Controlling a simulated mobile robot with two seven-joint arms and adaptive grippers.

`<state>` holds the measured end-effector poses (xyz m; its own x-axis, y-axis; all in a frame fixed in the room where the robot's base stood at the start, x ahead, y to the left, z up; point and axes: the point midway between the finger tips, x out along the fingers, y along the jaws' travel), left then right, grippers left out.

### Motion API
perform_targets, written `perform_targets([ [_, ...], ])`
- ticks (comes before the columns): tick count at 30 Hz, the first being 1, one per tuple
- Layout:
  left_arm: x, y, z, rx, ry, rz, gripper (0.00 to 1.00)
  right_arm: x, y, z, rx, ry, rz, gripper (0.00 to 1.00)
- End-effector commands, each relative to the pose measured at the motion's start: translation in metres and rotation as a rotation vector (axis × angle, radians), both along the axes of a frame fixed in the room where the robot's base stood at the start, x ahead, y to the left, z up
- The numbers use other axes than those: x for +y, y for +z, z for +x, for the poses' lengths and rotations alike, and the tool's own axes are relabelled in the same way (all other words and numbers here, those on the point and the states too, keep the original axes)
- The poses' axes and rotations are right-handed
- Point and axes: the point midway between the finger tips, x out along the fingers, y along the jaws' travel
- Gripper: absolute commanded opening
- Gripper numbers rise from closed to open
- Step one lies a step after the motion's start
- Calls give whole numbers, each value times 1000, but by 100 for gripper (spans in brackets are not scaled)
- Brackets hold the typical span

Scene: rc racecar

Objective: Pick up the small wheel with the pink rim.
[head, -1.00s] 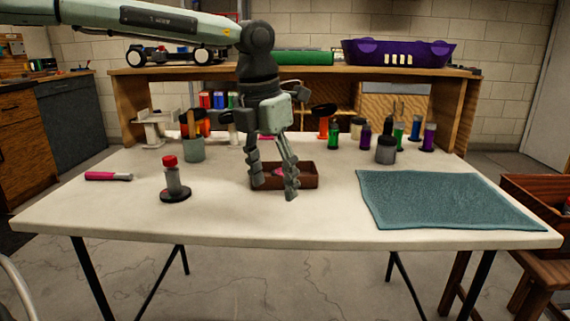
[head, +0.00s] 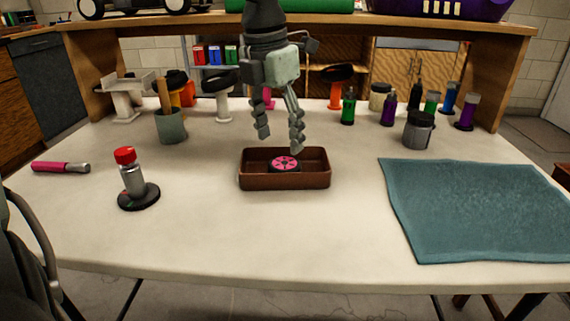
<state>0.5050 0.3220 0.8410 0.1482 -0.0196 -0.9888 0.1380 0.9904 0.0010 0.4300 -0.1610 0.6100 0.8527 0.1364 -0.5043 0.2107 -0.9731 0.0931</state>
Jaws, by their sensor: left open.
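The small wheel with the pink rim (head: 285,163) lies flat in a shallow brown tray (head: 284,181) in the middle of the table. Its tyre is dark and its pink face is up. My left gripper (head: 281,146) hangs fingers down, above and behind the tray in the picture. Its fingers are apart with nothing between them, and they do not touch the wheel. At the left edge, a dark grey arm part of mine shows, but no right gripper fingers are visible.
A teal towel (head: 480,208) covers the right of the white table. A red-capped bottle on a black base (head: 133,180) and a pink-handled tool (head: 60,167) stand or lie left. Several paint bottles, a grey jar (head: 418,129) and a brush cup (head: 171,127) are behind. The front is clear.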

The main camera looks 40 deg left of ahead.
Motion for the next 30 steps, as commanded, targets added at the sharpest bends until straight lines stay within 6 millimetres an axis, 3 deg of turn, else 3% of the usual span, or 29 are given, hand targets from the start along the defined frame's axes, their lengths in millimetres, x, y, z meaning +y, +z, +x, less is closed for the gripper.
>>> perform_targets([
  [12, -3, -56, 10, 2, 1, -2, 60, 5, 6, 3, -33, 9, 14, 40],
  [21, -3, -61, 11, -1, 1, -1, 60, 6, 8, 4, -42, 10, 16, 40],
  [30, -4, -60, 11, -1, 1, -1, 28, 6, 8, 4, -42, 10, 16, 40],
])
